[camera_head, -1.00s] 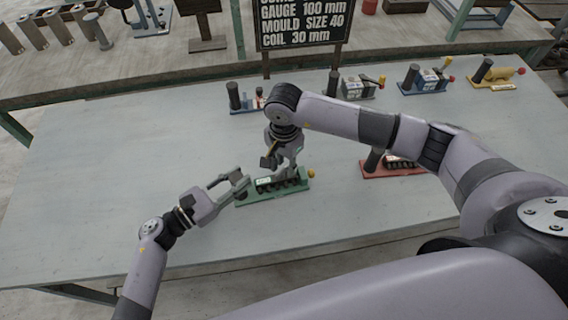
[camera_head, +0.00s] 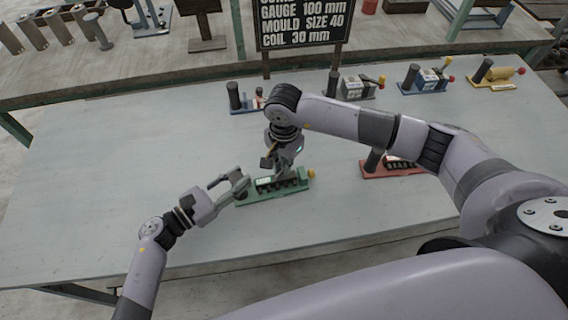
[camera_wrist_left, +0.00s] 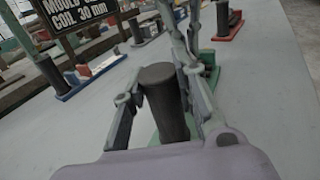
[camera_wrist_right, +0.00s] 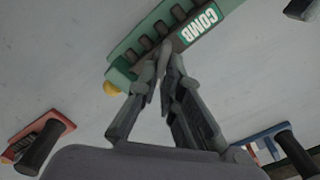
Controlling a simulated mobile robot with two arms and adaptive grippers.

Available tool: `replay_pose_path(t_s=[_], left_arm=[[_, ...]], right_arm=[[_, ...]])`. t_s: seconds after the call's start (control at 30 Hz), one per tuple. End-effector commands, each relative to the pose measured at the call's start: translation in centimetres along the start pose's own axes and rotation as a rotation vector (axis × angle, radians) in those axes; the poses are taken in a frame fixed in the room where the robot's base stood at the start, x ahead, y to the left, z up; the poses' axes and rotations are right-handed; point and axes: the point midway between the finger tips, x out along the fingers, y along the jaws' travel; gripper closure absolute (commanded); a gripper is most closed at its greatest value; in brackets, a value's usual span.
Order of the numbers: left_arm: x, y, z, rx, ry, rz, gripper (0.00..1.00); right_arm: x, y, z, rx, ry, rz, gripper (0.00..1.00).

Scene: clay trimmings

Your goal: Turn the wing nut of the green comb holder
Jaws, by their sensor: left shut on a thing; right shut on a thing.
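The green comb holder (camera_head: 272,193) lies on the grey table, with a row of dark slots, a yellow knob (camera_head: 311,174) at its right end and a "COMB" label (camera_wrist_right: 200,25) in the right wrist view. My left gripper (camera_head: 241,185) is at its left end, its fingers closed around the dark upright post (camera_wrist_left: 163,102) of the holder. My right gripper (camera_head: 286,172) points down over the holder. In the right wrist view its fingertips (camera_wrist_right: 161,72) are closed together at the holder's edge, on what seems to be the wing nut, mostly hidden between them.
A red holder (camera_head: 393,169) lies to the right, partly behind my right arm. Blue (camera_head: 247,107), grey (camera_head: 357,90), another blue (camera_head: 425,82) and yellow (camera_head: 497,80) holders line the table's back. A black sign (camera_head: 303,25) stands behind. The table's left and front are clear.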

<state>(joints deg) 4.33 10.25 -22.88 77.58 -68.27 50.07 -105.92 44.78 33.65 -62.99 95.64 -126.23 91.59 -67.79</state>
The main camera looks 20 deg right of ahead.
Motion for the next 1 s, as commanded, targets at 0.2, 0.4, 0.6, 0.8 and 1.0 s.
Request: replay_pose_path(t_s=[0.2,0.4,0.6,0.8,1.0], left_arm=[[-0.03,0.03,-0.04,0.000,0.001,0.001,1.00],[-0.03,0.04,-0.04,0.000,0.001,0.001,1.00],[-0.03,0.04,-0.05,0.000,0.001,0.001,1.00],[-0.04,0.05,-0.05,0.000,0.001,0.002,1.00],[-0.03,0.05,-0.05,0.000,0.001,0.002,1.00]], right_arm=[[-0.04,0.00,-0.04,0.013,0.001,0.000,1.00],[-0.06,0.07,-0.08,0.083,0.001,-0.001,1.00],[-0.05,0.24,-0.04,0.226,0.001,0.000,1.00],[-0.05,0.38,0.06,0.412,0.001,-0.001,1.00],[-0.07,0.51,0.13,0.602,0.000,-0.002,1.00]])
